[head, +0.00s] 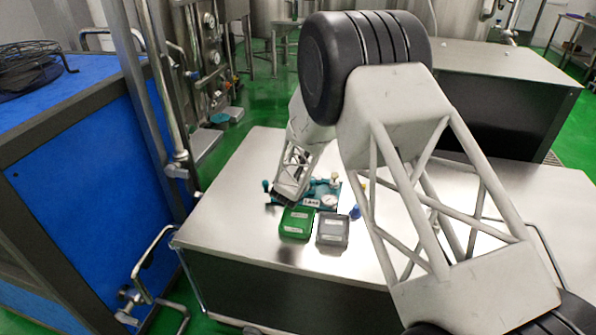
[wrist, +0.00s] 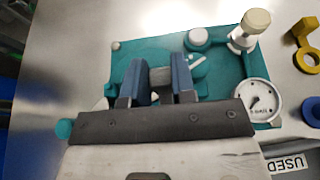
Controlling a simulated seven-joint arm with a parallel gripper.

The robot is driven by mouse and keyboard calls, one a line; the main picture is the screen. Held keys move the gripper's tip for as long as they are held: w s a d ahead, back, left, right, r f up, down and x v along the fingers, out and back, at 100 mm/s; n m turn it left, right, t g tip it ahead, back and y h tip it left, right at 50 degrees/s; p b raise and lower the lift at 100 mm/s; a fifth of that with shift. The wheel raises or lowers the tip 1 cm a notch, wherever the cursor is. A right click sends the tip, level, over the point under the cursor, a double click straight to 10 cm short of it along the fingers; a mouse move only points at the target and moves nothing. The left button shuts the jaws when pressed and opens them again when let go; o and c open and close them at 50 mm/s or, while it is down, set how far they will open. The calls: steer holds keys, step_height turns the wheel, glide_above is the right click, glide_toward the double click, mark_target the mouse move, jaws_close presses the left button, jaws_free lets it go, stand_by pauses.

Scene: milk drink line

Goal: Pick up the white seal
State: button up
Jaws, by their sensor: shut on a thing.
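My gripper (wrist: 160,82) has its two blue fingers on either side of a small pale grey-white piece, which I take for the white seal (wrist: 160,76). Its upper end shows between the fingers; the rest is hidden by the gripper. The fingers are over the teal board (wrist: 225,75), and I cannot tell whether the piece touches it. In the head view my gripper (head: 290,197) is at the left part of the teal board (head: 315,186), and the held piece cannot be made out.
The board carries a dial gauge (wrist: 258,100), a white-knobbed valve (wrist: 250,30) and a white round cap (wrist: 198,37). A yellow ring piece (wrist: 303,58) and a blue piece (head: 355,212) lie to the right. A green box (head: 296,222) and grey box (head: 332,230) stand in front.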

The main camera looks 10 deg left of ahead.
steer(key=shift+s+d+r, duration=0.15)
steer(key=shift+s+d, duration=0.45)
steer(key=shift+s, duration=0.7)
steer(key=shift+s+d+r, duration=0.15)
steer(key=shift+s+d, duration=0.4)
steer(key=shift+s, duration=0.7)
steer(key=shift+s+d+r, duration=0.15)
steer(key=shift+s+d, duration=0.45)
steer(key=shift+s, duration=0.7)
